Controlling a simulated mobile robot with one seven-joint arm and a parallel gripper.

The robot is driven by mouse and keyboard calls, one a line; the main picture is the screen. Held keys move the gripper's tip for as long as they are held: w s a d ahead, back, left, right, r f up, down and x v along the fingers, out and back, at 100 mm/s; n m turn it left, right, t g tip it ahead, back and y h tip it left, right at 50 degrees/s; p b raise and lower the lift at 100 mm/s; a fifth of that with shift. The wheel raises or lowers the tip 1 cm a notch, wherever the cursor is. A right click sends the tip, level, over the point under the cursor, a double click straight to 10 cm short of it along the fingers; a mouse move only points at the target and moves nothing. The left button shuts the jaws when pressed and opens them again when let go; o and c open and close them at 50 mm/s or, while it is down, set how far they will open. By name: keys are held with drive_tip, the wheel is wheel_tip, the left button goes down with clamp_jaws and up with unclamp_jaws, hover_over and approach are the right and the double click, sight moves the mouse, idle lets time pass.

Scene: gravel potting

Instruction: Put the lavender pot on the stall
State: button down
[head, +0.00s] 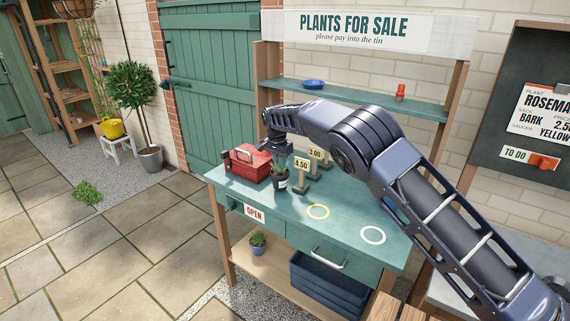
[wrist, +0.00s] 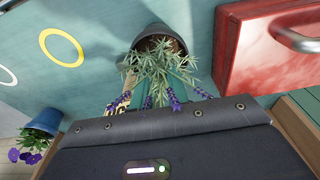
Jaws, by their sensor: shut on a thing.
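The lavender pot, a dark pot with a pale label (head: 281,183), is at the stall's left part, just right of the red tin. In the wrist view its dark rim (wrist: 176,38) shows, with green leaves and purple flowers spreading toward my gripper. My gripper (head: 279,162) points down over it and is shut on it; the leaves hide the fingertips. I cannot tell whether the pot's base touches the top. The stall (head: 345,215) has a green top with a yellow ring (head: 318,211) and a white ring (head: 373,235), both empty.
The red tin (head: 246,165) stands close beside the pot. Two price signs (head: 301,165) (head: 315,154) stand right behind it. A blue pot (head: 258,241) is on the lower shelf beside dark blue crates (head: 325,285). The top's front right is clear around the rings.

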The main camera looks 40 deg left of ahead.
drive_tip(key=w, duration=0.1)
drive_tip(key=w+f, duration=0.1)
drive_tip(key=w, duration=0.1)
drive_tip(key=shift+w+f, duration=0.15)
drive_tip(key=shift+w, duration=0.1)
drive_tip(key=shift+f, duration=0.1)
drive_tip(key=shift+f, duration=0.15)
drive_tip(key=c, duration=1.4)
unclamp_jaws()
drive_tip(key=shift+o, duration=0.2)
wheel_tip(320, 180, up, 12)
drive_tip(key=s, duration=0.1)
drive_tip(key=shift+s, duration=0.25)
